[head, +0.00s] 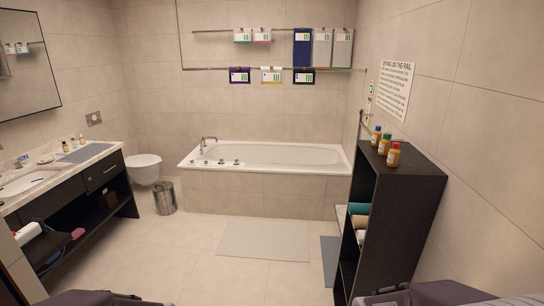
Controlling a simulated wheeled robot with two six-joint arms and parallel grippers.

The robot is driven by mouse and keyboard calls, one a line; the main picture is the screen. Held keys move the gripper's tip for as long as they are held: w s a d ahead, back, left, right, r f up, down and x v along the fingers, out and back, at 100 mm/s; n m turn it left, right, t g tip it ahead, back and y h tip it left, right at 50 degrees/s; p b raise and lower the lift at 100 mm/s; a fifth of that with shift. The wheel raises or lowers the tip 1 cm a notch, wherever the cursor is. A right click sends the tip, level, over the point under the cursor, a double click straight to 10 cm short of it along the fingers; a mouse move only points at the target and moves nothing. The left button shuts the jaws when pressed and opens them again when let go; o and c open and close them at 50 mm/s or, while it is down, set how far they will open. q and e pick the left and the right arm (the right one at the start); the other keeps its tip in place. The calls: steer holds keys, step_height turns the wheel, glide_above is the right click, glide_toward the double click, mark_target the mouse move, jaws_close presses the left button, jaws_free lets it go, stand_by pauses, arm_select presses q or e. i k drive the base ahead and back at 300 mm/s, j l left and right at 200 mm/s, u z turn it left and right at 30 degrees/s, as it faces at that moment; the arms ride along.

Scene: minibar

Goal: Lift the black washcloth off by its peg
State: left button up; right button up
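A small black washcloth (303,79) hangs from the lower rail above the far side of the bathtub, at the right of a row of three. A white and green label covers most of its front, and its peg is too small to make out. My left gripper (128,296) and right gripper (388,292) show only as dark parts at the bottom edge, far from the rail. Their fingers cannot be made out.
A bathtub (265,180) stands below the rails, with a grey mat (264,240) before it. A dark shelf (400,190) with bottles stands at right, a vanity (105,170) at left. A bin (164,198) stands by the toilet (144,168). The middle floor is clear.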

mark_target(301, 76)
steer(key=i+j, duration=0.1)
steer(key=i, duration=3.05)
steer(key=i+z, duration=0.45)
steer(key=i+j+z, duration=1.3)
steer(key=i, duration=0.05)
